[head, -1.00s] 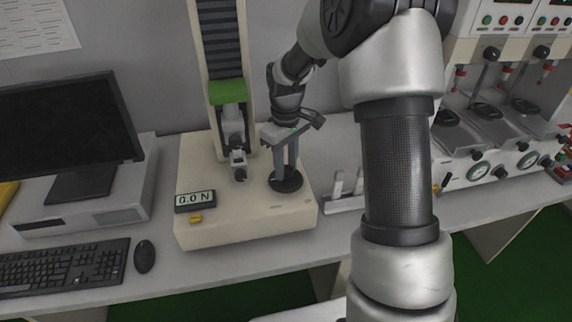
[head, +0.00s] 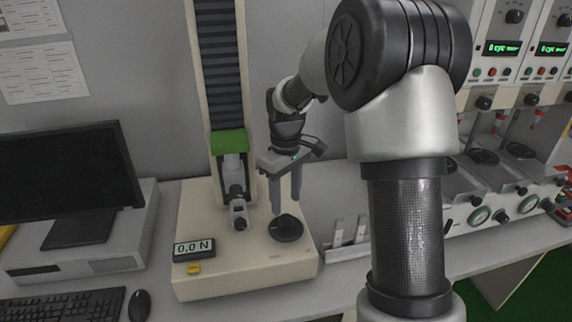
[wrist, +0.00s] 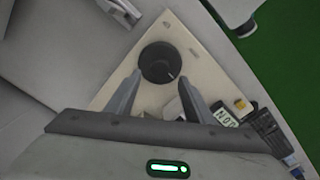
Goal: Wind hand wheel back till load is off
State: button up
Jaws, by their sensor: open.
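The hand wheel (head: 285,229) is a black disc with a small knob, lying flat on the cream base of the test machine (head: 250,275). In the wrist view the hand wheel (wrist: 160,62) sits just beyond the fingertips. My gripper (head: 285,208) is open and empty above the wheel, its two fingers pointing down; in the wrist view the fingers (wrist: 158,85) are spread apart.
A monitor (head: 70,180), keyboard (head: 62,306) and mouse (head: 138,304) are at the left. A small tray with pale pieces (head: 345,243) lies right of the base. A row of other machines (head: 500,180) stands at the right. A yellow button (head: 194,268) is below the display.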

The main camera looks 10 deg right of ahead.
aim_at(286, 217)
notch_tip(286, 217, up, 12)
jog(key=p, duration=0.1)
jog(key=shift+f, duration=0.25)
jog(key=s+r+m+t+p, duration=0.3)
jog(key=s+r+p, duration=0.2)
jog(key=s+r, duration=0.75)
jog(key=s+m+t+p, duration=0.2)
jog(key=s+m+p, duration=0.1)
jog(key=s, duration=1)
jog(key=shift+r+m+t, duration=0.3)
jog(key=shift+r+m, duration=0.05)
jog(key=shift+m, duration=0.15)
jog(key=shift+w, duration=0.1)
